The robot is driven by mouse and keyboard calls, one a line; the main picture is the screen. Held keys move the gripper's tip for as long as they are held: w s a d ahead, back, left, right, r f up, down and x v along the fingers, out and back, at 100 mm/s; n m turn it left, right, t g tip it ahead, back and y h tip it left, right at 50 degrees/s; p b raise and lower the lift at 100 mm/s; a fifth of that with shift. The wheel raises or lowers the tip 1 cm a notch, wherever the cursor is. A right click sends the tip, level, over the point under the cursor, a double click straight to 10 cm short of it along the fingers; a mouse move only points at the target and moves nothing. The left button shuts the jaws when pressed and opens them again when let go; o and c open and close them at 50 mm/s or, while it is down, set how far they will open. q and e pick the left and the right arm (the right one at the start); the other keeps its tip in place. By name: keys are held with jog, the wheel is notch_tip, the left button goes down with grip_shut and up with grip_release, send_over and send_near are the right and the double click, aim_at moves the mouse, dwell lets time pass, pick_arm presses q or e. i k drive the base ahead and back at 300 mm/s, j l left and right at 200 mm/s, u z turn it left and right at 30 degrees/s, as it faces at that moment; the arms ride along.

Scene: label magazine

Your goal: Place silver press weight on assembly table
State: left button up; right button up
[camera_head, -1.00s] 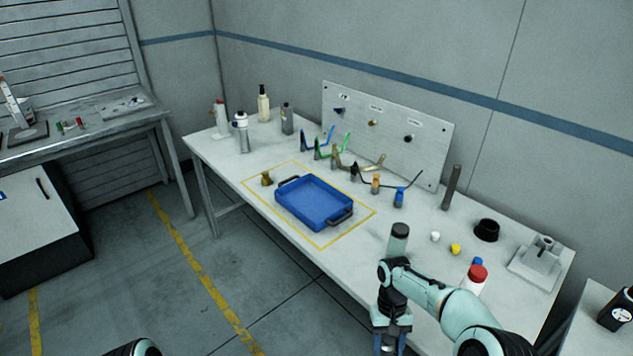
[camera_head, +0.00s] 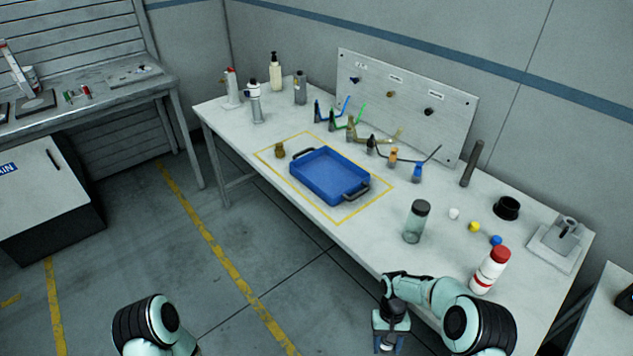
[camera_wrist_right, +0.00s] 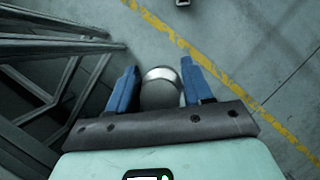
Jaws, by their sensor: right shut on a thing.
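My right gripper (camera_head: 388,347) is low at the bottom of the head view, in front of the table's near edge. In the right wrist view its blue fingers (camera_wrist_right: 160,82) are shut on a rounded grey-silver thing with a bright band, which looks like the silver press weight (camera_wrist_right: 160,92). The floor shows beyond it, so it is held clear of the table. The white table (camera_head: 440,192) stretches across the head view. My left arm shows at the lower left; its gripper is out of view.
A blue tray (camera_head: 325,180) sits inside a yellow outline. A clear jar with a dark lid (camera_head: 414,225) and a red-capped white bottle (camera_head: 490,270) stand near the front edge. A grey fixture (camera_head: 562,243) is at the right end.

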aim_at(303, 144)
jog(key=i+j, duration=0.2)
jog(key=j, duration=0.15)
jog(key=i+j+z, duration=0.15)
jog(key=i+j, duration=0.2)
jog(key=j, duration=0.3)
jog(key=i+j+z, duration=0.1)
jog(key=j, duration=0.25)
jog(key=i+j, duration=0.25)
jog(key=j, duration=0.15)
jog(key=i+j+z, duration=0.15)
jog(key=j, duration=0.2)
jog(key=i+j, duration=0.15)
jog(key=j, duration=0.25)
